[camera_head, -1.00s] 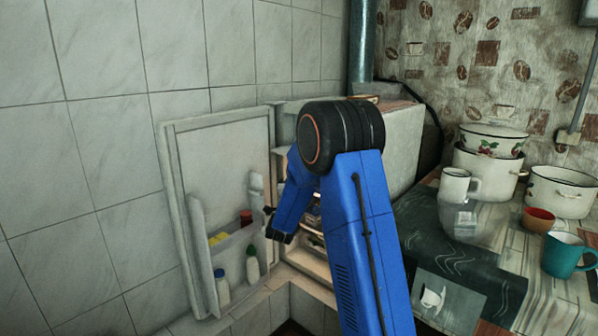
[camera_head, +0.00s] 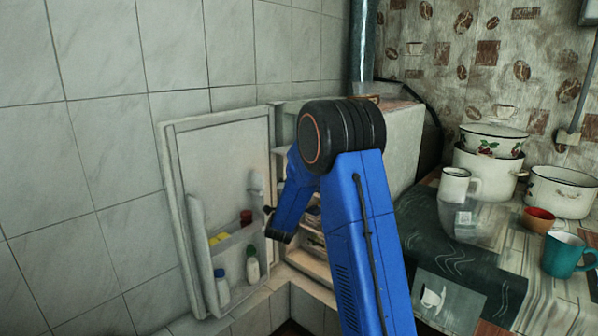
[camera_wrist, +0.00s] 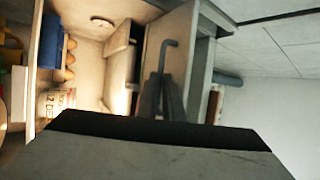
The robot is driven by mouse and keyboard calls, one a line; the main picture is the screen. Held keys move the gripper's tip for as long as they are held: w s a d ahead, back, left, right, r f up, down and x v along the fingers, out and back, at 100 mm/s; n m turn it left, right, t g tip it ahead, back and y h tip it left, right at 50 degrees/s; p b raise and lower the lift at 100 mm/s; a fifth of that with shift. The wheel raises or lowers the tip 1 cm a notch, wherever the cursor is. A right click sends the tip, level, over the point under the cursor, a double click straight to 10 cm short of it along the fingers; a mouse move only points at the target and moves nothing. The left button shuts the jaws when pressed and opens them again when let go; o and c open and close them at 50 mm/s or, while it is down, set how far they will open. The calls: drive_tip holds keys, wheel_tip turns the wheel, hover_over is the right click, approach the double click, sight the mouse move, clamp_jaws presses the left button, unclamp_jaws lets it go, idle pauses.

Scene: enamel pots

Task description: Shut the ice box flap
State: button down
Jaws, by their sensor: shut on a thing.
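The refrigerator (camera_head: 398,140) stands open. Its door (camera_head: 222,160) is swung out to the left. The ice box flap (camera_head: 256,182) shows as a narrow pale piece before the door, standing open. In the wrist view the flap (camera_wrist: 186,50) is a pale panel with a grey hooked handle (camera_wrist: 164,58). My gripper (camera_wrist: 161,100) is shut on the handle. In the head view my gripper (camera_head: 268,213) is small beside the flap, and my arm hides much of the refrigerator's inside. The dark lower part of the wrist view hides what lies below.
The door shelf (camera_head: 238,250) holds bottles (camera_head: 252,264) close below my gripper. A tiled wall (camera_head: 100,150) is behind the door. On the right, a covered table (camera_head: 440,235) carries white pots (camera_head: 560,190), mugs and a red bowl (camera_head: 539,219).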

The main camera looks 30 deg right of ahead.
drive_tip(key=shift+r, duration=0.15)
drive_tip(key=r+m+g+y, duration=0.1)
drive_tip(key=r, duration=0.1)
drive_tip(key=r+m+g, duration=0.1)
drive_tip(key=r+g, duration=0.1)
drive_tip(key=r+m+g+y, duration=0.1)
drive_tip(key=r, duration=0.2)
drive_tip(key=shift+s+a+g+y, duration=0.1)
drive_tip(key=shift+a+g+y, duration=0.2)
drive_tip(key=shift+w+d+r+m+g+y, duration=0.1)
drive_tip(key=shift+d+r+m+g+y, duration=0.1)
drive_tip(key=shift+r+g+y, duration=0.25)
drive_tip(key=shift+w+d+r+m+g+y, duration=0.1)
drive_tip(key=shift+d+r+m+g+y, duration=0.15)
drive_tip(key=shift+r, duration=0.4)
drive_tip(key=shift+d+r+m+g+y, duration=0.1)
drive_tip(key=shift+r+m+g+y, duration=0.1)
drive_tip(key=shift+r+y, duration=0.3)
drive_tip(key=shift+w+d+r, duration=0.2)
drive_tip(key=shift+d+r, duration=0.35)
drive_tip(key=shift+r, duration=0.3)
drive_tip(key=shift+w+d+r, duration=0.15)
drive_tip(key=shift+d+r, duration=0.35)
drive_tip(key=shift+r, duration=0.35)
drive_tip(key=shift+w+d+r, duration=0.2)
drive_tip(key=shift+d+r, duration=0.35)
drive_tip(key=shift+w+d+r, duration=0.2)
drive_tip(key=shift+d+r, duration=0.3)
drive_tip(key=shift+r, duration=0.15)
